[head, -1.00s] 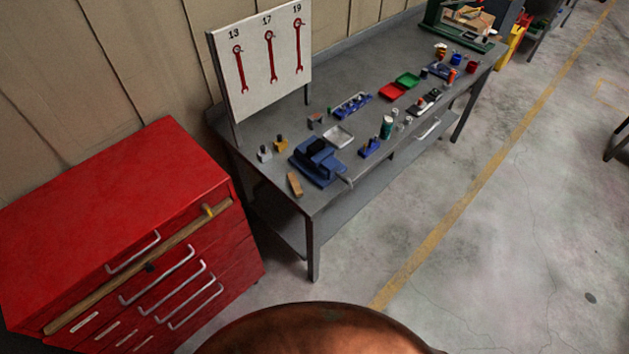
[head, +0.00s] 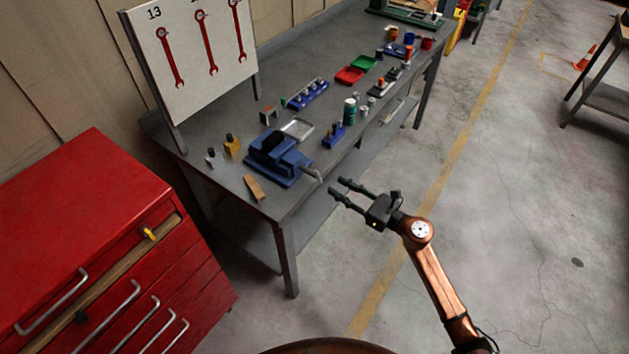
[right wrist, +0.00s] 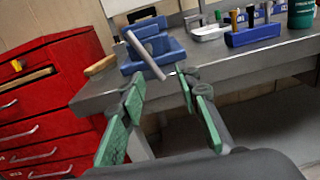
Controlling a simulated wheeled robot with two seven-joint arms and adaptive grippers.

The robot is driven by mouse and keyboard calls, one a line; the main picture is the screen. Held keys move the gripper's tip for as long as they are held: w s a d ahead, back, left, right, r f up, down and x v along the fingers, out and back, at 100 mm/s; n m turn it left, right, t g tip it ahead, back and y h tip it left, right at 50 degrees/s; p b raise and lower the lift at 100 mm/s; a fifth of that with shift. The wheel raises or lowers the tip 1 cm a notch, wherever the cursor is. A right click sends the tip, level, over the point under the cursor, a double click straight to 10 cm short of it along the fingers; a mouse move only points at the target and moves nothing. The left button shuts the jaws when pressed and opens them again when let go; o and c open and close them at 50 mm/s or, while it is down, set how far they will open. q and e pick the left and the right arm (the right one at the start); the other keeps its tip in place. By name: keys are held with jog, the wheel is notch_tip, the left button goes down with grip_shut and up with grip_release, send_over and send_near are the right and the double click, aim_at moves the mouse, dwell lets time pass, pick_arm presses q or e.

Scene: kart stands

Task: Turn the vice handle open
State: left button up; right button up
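The blue vice (head: 278,158) sits on the grey workbench (head: 215,170) near its front left corner. Its grey handle (head: 312,175) sticks out past the bench's front edge. In the right wrist view the vice (right wrist: 165,50) is at the top and the handle (right wrist: 146,56) slants down to the right as a light grey bar. My right gripper (head: 338,187) is open and empty, just right of the handle, fingers pointing at it. In the right wrist view its green-padded fingers (right wrist: 160,90) are spread, with the handle's lower end above the gap between them. My left gripper is not in view.
A red drawer cabinet (head: 85,230) stands left of the bench.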

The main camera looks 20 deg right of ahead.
aim_at(320, 178)
jog(key=shift+a+r+n, duration=0.8)
jog(key=shift+a+n, duration=0.1)
jog(key=shift+n, duration=0.3)
jog(key=x, duration=0.7)
jog(key=shift+a, duration=0.15)
jog(key=shift+c, duration=0.7)
grip_shut()
